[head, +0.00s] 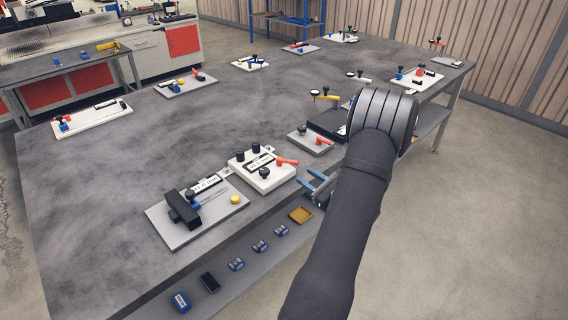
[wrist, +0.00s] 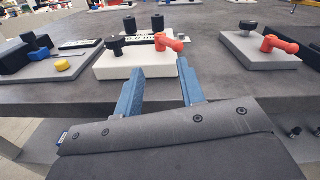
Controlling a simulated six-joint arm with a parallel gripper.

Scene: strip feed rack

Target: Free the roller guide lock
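My gripper (head: 314,182) is open and empty, just off the table's front edge. In the wrist view its two blue fingers (wrist: 160,72) are spread apart and point at a white block (wrist: 112,66). The block (head: 250,178) carries a red lever (head: 287,161), a black knob (head: 264,173), two black upright rollers or posts and a label too small to read. In the wrist view the red lever (wrist: 168,42) lies to the right of the black knob (wrist: 115,45), beyond the fingertips. I cannot tell for sure which part is the roller guide lock.
Left of the block is a grey plate (head: 160,231) with a black clamp-like part and a yellow button (head: 235,199). To the right is a grey plate with another red lever (head: 325,141). A lower shelf holds blue blocks (head: 181,301) and a yellow tray (head: 300,215).

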